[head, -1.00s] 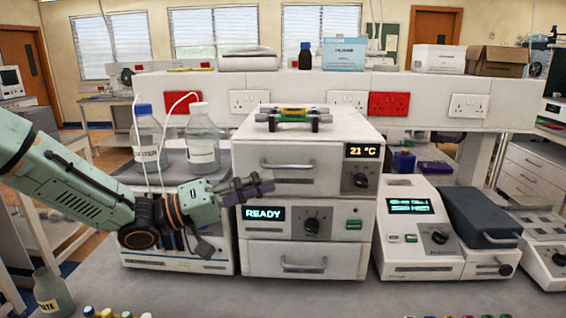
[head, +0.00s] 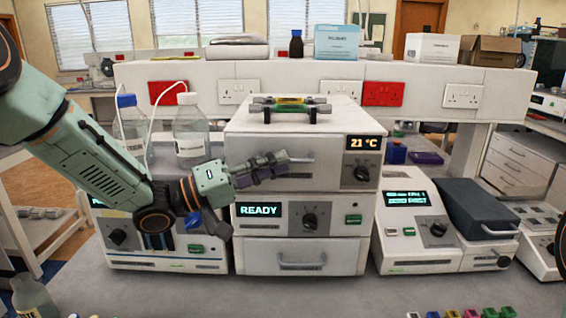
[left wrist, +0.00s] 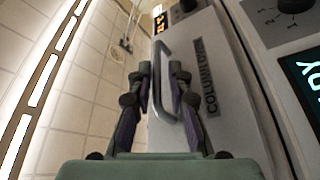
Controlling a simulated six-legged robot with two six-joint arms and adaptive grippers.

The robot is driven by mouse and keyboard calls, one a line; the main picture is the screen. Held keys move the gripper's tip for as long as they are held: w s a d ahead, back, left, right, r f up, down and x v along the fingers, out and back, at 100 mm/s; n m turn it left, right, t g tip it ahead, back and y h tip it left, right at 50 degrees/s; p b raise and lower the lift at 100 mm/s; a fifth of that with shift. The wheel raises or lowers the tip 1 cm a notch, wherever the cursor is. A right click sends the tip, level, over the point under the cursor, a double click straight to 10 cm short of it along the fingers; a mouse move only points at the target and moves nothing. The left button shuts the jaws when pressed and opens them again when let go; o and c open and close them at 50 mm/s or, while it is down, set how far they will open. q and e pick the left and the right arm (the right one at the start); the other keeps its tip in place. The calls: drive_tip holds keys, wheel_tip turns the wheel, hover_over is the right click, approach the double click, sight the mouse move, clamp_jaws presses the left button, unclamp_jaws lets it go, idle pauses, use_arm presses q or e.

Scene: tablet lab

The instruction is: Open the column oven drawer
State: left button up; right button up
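The column oven (head: 240,140) is the upper white unit in the middle of the bench, with a "21 °C" display. Its drawer front has a horizontal grey handle (head: 308,158) and looks closed. My left gripper (head: 284,160) is in front of the drawer and covers part of the handle. In the left wrist view the handle (left wrist: 163,100) shows in the gap between the two fingers of my left gripper (left wrist: 160,70), beside the "COLUMN OVEN" label. The fingers are apart. Whether either finger touches the handle is unclear. My right gripper is not in view.
A lower unit (head: 250,226) reading "READY" has its own handled drawer below. Bottles (head: 190,135) stand at left, and another instrument (head: 400,250) stands at right.

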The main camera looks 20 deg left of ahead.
use_arm(q)
drive_tip(key=shift+w+d+r, duration=0.2)
drive_tip(key=shift+w+d, duration=0.05)
drive_tip(key=shift+d, duration=0.45)
drive_tip(key=shift+w+d+r, duration=0.2)
drive_tip(key=shift+d, duration=0.5)
drive_tip(key=shift+w+a+f, duration=0.15)
drive_tip(key=shift+w+a, duration=0.05)
drive_tip(key=shift+a, duration=0.25)
drive_tip(key=shift+s+d, duration=0.15)
drive_tip(key=shift+d, duration=0.15)
clamp_jaws()
